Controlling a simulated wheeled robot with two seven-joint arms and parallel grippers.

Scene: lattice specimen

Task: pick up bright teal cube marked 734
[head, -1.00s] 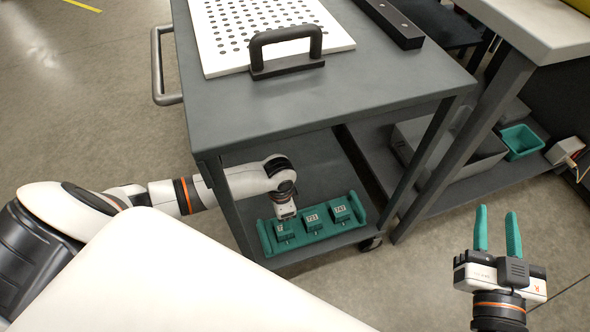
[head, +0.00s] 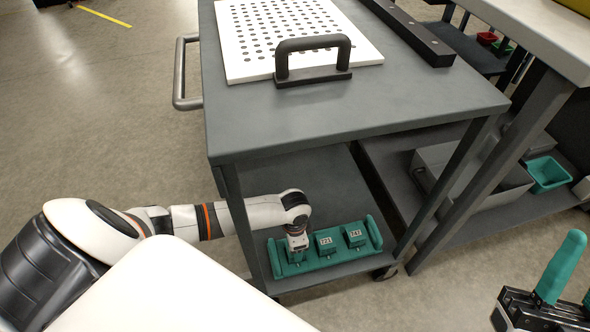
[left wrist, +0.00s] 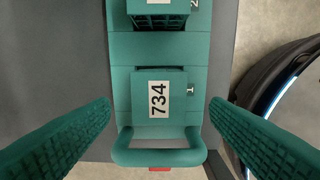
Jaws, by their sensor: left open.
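The teal cube marked 734 (left wrist: 147,96) sits in a teal rack with a handle (left wrist: 155,156), between my open left fingers (left wrist: 160,118) in the left wrist view and apart from both. In the head view the rack (head: 330,262) lies on the cart's lower shelf. My left gripper (head: 297,250) is over the rack's left end there and mostly hides that cube. The cubes marked 721 (head: 326,243) and 747 (head: 355,235) sit to its right. My right gripper (head: 556,290) is partly cut off at the lower right edge, with one finger clearly seen.
The cart's top (head: 430,95) overhangs the shelf and carries a perforated white plate (head: 260,65), a black handle (head: 313,62) and a black bar (head: 410,32). A cart leg (head: 450,180) stands right of the rack. A teal bin (head: 547,174) sits farther right.

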